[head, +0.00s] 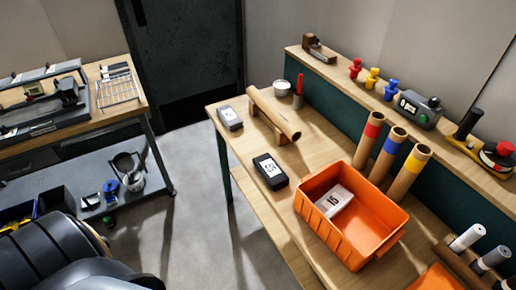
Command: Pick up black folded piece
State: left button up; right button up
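A black folded piece (270,172) with a white label lies on the wooden workbench (240,148), just left of the orange crate (352,254). A dark grey folded piece (231,118) with a light label lies farther back near the bench's left edge. A light grey or white piece (334,200) marked with a number lies inside the orange crate. Neither of my grippers shows in the head view. Dark rounded parts at the bottom left look like part of my own arm, with no fingers visible.
A cardboard roll (274,118) rests on a wooden stand behind the black piece. Several upright tubes with coloured bands (367,142) stand behind the crate. A raised shelf holds pegs and tools (417,108). Another bench with a wire rack (117,88) stands left, across open floor.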

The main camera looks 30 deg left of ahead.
aim_at(276, 179)
jog(key=u, duration=0.85)
